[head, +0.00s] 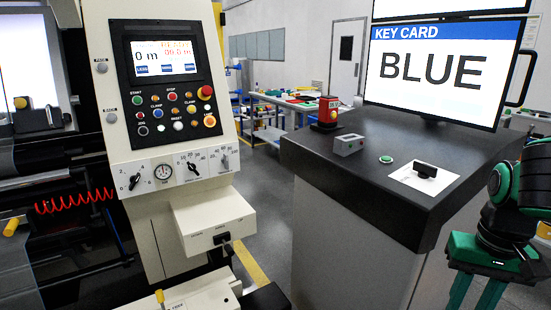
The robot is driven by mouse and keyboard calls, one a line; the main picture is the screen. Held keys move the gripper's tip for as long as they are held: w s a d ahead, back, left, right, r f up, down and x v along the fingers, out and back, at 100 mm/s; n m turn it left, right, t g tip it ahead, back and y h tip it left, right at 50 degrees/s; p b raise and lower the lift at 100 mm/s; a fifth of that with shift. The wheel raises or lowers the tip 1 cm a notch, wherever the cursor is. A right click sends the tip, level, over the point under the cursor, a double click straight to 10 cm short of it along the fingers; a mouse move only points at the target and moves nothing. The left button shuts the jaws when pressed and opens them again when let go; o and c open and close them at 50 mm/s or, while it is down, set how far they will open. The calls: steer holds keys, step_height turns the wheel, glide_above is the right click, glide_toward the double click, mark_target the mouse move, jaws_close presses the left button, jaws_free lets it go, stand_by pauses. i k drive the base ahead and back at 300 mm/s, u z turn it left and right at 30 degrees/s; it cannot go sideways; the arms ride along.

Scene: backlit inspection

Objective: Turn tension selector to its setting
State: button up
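The cream machine panel (120,60) at the left carries a row of controls on a pale strip. The row has a black pointer knob (134,182) at the left, a round gauge (163,172), a second black pointer knob (193,168) with a numbered scale, and a grey lever-like control (225,161) at the right. Their labels are too small to read, so I cannot tell which is the tension selector. My gripper (474,296), green, points down at the lower right edge. Its two fingers are apart with nothing visible between them. It is far from the panel.
A dark-topped console (330,165) stands between my gripper and the panel. It holds a red device (328,112), a grey box (348,144), a green button (386,159), a black-handled plate (425,171) and a monitor (435,70) reading KEY CARD BLUE. Open floor (265,215) separates console and machine.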

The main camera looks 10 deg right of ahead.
mark_target(225, 160)
steer(key=z, duration=2.45)
steer(key=k, duration=0.9)
steer(key=u, duration=2.05)
steer(key=i, duration=1)
steer(key=u, duration=0.05)
